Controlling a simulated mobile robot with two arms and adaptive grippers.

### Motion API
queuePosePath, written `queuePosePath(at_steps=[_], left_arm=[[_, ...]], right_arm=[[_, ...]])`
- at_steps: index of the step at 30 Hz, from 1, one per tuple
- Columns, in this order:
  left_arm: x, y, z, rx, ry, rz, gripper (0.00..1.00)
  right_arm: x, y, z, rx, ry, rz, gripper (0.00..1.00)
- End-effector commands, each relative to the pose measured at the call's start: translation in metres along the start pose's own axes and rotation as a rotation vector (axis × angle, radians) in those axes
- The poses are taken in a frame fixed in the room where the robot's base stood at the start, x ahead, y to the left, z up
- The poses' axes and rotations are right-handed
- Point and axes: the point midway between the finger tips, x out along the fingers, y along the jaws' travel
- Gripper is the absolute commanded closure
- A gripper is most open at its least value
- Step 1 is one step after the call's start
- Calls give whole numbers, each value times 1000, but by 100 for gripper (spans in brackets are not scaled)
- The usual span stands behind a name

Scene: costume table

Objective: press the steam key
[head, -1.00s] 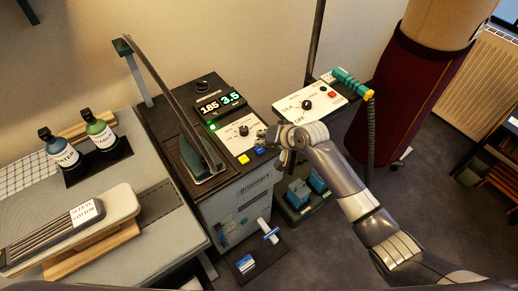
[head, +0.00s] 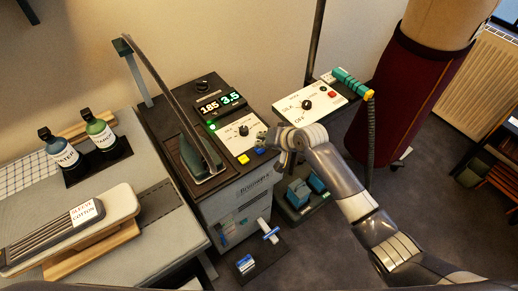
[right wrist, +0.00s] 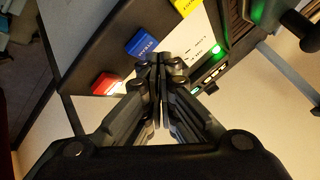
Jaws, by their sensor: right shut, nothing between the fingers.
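In the head view my arm hides the red key. My right gripper (head: 271,141) is shut and empty, close by the blue key at the panel's right edge. Its fingertips (right wrist: 161,60) appear just beside the blue key in the wrist view; contact cannot be told. My left gripper is out of view.
The press has a raised lid (head: 168,95), a lit display (head: 220,102) and a dial (head: 243,130). A second control box (head: 290,99) with a red button stands to the right. Blue pedals (head: 300,190) are below. Bottles (head: 100,133) and an iron-like board stand left.

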Motion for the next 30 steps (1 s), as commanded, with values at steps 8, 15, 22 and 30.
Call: queuePosePath(at_steps=[8,15,22,30], left_arm=[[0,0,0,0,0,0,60],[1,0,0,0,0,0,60],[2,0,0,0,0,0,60],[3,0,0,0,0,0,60]], right_arm=[[0,0,0,0,0,0,100],[2,1,1,0,-1,0,100],[4,3,3,0,-1,0,100],[6,4,5,0,-1,1,100]])
